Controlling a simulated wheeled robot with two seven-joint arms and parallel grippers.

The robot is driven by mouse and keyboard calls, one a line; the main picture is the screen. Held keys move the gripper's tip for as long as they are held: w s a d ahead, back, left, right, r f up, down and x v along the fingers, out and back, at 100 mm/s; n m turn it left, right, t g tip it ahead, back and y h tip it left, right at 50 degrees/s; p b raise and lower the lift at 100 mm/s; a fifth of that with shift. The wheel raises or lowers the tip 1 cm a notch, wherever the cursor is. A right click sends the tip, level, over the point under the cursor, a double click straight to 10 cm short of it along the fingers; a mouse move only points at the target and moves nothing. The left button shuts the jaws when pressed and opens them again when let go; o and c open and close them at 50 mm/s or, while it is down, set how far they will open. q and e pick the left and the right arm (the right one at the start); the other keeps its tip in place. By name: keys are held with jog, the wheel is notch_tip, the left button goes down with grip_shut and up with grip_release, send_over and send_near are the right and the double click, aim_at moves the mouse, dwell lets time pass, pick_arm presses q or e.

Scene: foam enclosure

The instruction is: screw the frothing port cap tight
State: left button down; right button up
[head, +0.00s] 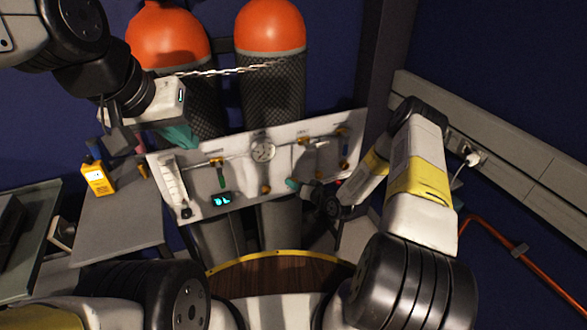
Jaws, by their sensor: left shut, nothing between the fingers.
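A white panel (243,178) stands in front of two gas cylinders and carries a round gauge (263,151) and several brass fittings. One brass fitting (266,189) sits low in the middle, another (303,141) right of the gauge, and one (341,131) at the upper right. I cannot tell which part is the frothing port cap. My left gripper (181,137) has teal fingers, shut and empty, at the panel's upper left edge. My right gripper (292,184) is near the panel's lower right, mostly hidden by its own wrist. Its teal tip shows, but its opening does not.
Two orange-topped cylinders (270,25) stand behind the panel, with a chain (230,70) across them. A yellow handheld meter (98,178) stands on a grey table (120,222) at the left. A wall trunking with a plug (472,157) and an orange pipe (500,245) are at the right.

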jog(key=v, duration=0.7)
jog(key=shift+s+d, duration=0.2)
jog(key=shift+s, duration=0.15)
jog(key=shift+r, duration=0.15)
jog(key=w+d+r+n+g+h, duration=0.1)
jog(key=d+r+h, duration=0.1)
jog(key=r, duration=0.5)
jog(key=w+d+r+n+g+h, duration=0.1)
jog(key=w+d+r+n+g, duration=0.15)
jog(key=r, duration=0.45)
jog(key=s+d+r+h, duration=0.1)
jog(key=s+r, duration=0.2)
jog(key=r, duration=0.4)
jog(key=s+d+r+h, duration=0.1)
jog(key=s+r+h, duration=0.15)
jog(key=r, duration=0.45)
jog(key=s+a+r, duration=0.1)
jog(key=s+r, duration=0.4)
jog(key=s, duration=0.4)
jog(key=s+a+r+m+g+y, duration=0.1)
jog(key=s+a+r, duration=0.1)
jog(key=s+r, duration=0.3)
jog(key=s+a+r+m+g, duration=0.1)
jog(key=s+r, duration=0.4)
jog(key=s, duration=0.9)
jog(key=shift+a+r+y, duration=0.2)
jog(key=shift+r+y, duration=0.05)
jog(key=shift+y, duration=0.1)
